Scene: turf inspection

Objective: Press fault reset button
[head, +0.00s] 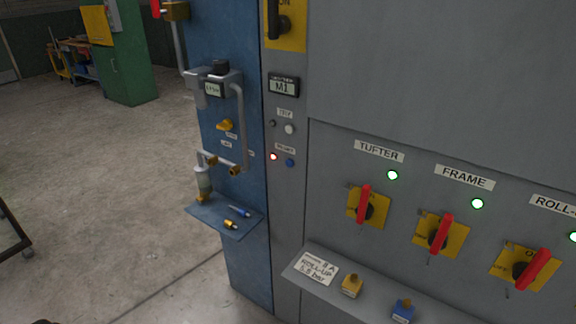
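A small blue round button (290,162) sits on the grey narrow panel strip, just right of a red lit lamp (273,156). A small white label (285,149) is above them; its text is too small to read surely. Higher on the same strip are a white round button (289,129) and a dark unlit lamp (272,123) under another label. Nothing covers the blue button. Neither of my grippers shows in the head view.
Right are red-handled yellow switches (440,234) with green lit lamps, above a ledge (338,297) holding a card and yellow and blue blocks. Left, a blue panel (245,258) carries pipes, a gauge and a small shelf (210,219). Open floor (110,180) lies further left.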

